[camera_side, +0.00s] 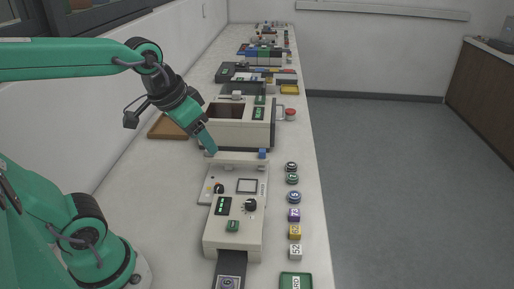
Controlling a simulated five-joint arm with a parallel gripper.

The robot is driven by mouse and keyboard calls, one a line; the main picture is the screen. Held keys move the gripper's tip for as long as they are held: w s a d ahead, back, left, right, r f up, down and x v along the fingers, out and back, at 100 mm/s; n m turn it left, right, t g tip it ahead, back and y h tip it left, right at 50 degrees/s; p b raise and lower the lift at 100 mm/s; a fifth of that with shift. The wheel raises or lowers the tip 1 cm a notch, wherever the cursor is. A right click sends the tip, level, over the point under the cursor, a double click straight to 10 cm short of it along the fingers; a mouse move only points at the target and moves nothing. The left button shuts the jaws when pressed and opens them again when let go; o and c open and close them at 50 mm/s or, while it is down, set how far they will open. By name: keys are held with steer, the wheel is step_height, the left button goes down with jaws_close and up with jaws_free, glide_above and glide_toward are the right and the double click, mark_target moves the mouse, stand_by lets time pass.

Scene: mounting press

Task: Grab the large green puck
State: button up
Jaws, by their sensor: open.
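A round dark green puck (292,178) with a pale mark on top stands in the row along the bench's right edge. A similar dark round puck (291,166) stands just behind it; at this size I cannot tell which is larger. My gripper (209,148) points down and to the right above the far end of the press's control unit, left of the pucks and apart from them. It is open, and nothing shows between its jaws, though the gap between them is hard to see.
Blue (293,197), purple (294,214), yellow (295,232) and white (295,252) pieces continue the row towards the front. A green tray (283,281) is at the front edge. The cream control unit (212,237) and a boxy machine (228,132) stand left of the row.

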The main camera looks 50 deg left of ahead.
steer(key=w+g, duration=0.1)
steer(key=w, duration=0.8)
steer(key=m+g, duration=0.2)
steer(key=g, duration=0.2)
glide_above(292, 176)
step_height(292, 176, down, 18)
steer(key=shift+s+r, duration=0.15)
steer(key=shift+f, duration=0.3)
steer(key=shift+f, duration=0.1)
steer(key=shift+f, duration=1.25)
steer(key=shift+f, duration=0.1)
